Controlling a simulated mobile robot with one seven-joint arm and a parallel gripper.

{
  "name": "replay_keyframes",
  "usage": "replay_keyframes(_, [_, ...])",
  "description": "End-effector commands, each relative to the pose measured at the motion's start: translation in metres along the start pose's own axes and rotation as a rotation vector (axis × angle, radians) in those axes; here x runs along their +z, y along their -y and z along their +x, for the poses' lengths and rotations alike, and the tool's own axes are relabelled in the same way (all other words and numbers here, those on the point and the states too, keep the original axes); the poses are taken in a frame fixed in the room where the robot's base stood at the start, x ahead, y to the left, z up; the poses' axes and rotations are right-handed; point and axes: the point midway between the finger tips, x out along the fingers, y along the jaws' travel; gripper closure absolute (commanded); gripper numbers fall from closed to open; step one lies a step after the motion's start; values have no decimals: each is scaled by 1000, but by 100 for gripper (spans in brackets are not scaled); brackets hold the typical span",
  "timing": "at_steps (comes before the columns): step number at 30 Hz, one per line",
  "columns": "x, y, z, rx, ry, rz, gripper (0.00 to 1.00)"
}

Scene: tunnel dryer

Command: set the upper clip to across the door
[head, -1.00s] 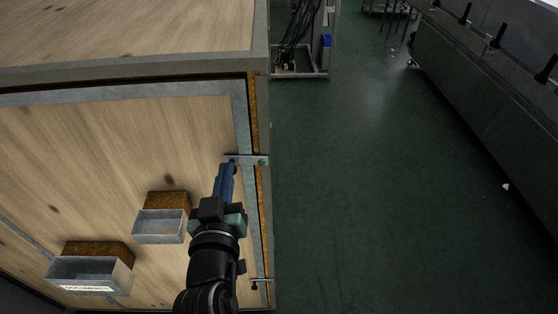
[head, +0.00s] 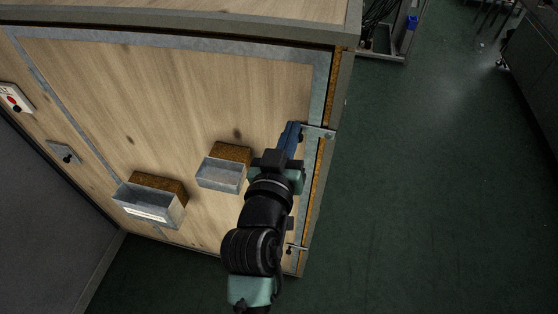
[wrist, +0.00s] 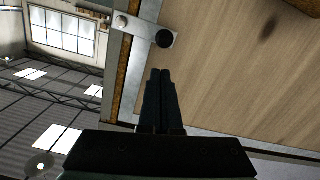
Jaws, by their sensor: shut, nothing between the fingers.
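The upper clip (head: 320,131) is a short metal bar with a round dark knob at the right edge of the wooden door (head: 190,100). It lies roughly level, reaching from the frame edge over the metal door trim. In the wrist view the clip (wrist: 141,27) has its dark knob (wrist: 165,39) at the door end and a pivot bolt at the other end. My gripper (head: 294,128) is shut and empty, its fingertips beside the clip. In the wrist view the fingertips (wrist: 161,72) are just below the knob; I cannot tell whether they touch it.
A lower clip (head: 296,248) sits further down the same edge. Two metal trays, one labelled (head: 148,207) and one plain (head: 221,174), stick out from the door left of my arm. Green floor (head: 440,180) is clear to the right.

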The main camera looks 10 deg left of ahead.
Motion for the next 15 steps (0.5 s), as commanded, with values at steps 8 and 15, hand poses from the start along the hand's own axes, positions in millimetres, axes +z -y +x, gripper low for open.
replay_keyframes(8, [-9,-2,-38,-1,-1,1,100])
replay_keyframes(15, [-10,-3,-78,-1,-1,0,100])
